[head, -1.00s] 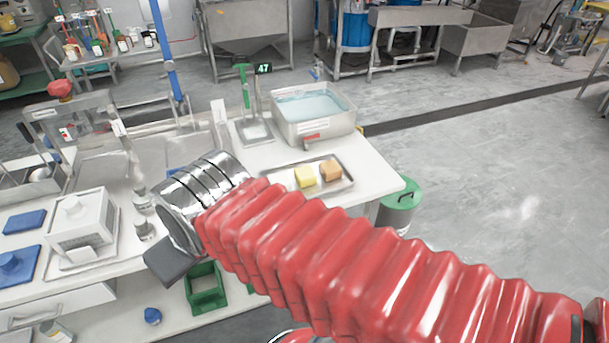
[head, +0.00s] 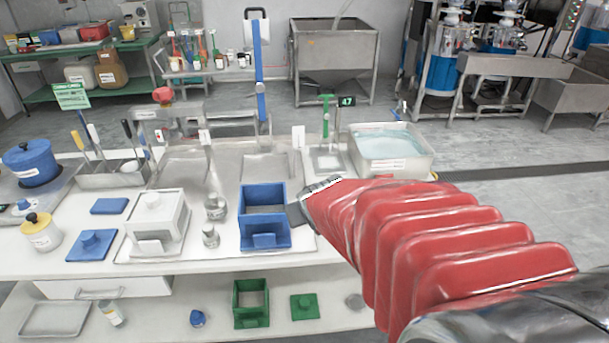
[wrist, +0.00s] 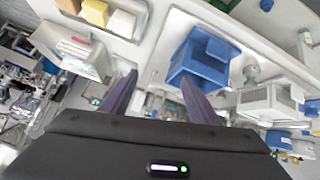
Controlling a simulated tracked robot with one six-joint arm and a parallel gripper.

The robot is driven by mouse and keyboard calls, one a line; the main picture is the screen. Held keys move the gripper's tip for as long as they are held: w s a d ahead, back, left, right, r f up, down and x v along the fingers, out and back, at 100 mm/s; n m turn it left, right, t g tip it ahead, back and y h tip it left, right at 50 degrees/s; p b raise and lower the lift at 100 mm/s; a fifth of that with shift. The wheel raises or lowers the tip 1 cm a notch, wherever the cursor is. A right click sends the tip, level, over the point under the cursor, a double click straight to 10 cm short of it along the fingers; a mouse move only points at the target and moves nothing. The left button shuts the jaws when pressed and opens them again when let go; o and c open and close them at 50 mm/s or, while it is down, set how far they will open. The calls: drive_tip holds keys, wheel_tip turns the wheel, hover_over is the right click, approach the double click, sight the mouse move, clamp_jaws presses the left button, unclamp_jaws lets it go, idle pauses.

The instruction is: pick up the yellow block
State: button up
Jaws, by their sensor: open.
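In the wrist view the yellow block (wrist: 95,12) is at the top left, between a tan block (wrist: 69,5) and a cream block (wrist: 122,23), in a pale tray (wrist: 138,30). The top edge of the frame cuts off part of the tan block. My gripper (wrist: 158,84) is open and empty, its two dark fingers apart, with the blocks beyond them to the upper left. In the head view the blocks are not visible; my red-sleeved arm covers the right part of the bench, and most of the gripper is hidden.
A blue open box (head: 263,232) stands on the bench beside my arm's end; it also shows in the wrist view (wrist: 203,58). A white boxy device (head: 157,222) stands left of it. A steel basin of water (head: 391,165) is behind my arm.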

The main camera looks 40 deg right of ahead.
drive_tip(key=s+d+f+m+t, duration=0.1)
drive_tip(key=s+d+f, duration=0.1)
drive_tip(key=d+f, duration=0.2)
drive_tip(key=s+d+f+m+t+h, duration=0.1)
drive_tip(key=s+d+f, duration=0.2)
drive_tip(key=d, duration=0.7)
drive_tip(key=s+d+f+t+h, duration=0.1)
drive_tip(key=s+d+f, duration=0.1)
drive_tip(key=d+f, duration=0.4)
drive_tip(key=shift+s+d+f+m+t, duration=0.3)
drive_tip(key=shift+s+d+f+m, duration=0.1)
drive_tip(key=shift+f, duration=0.15)
drive_tip(key=shift+s+d+f, duration=0.1)
drive_tip(key=shift+s+d, duration=0.05)
drive_tip(key=shift+s, duration=0.05)
drive_tip(key=shift+w, duration=0.1)
drive_tip(key=shift+x, duration=4.25)
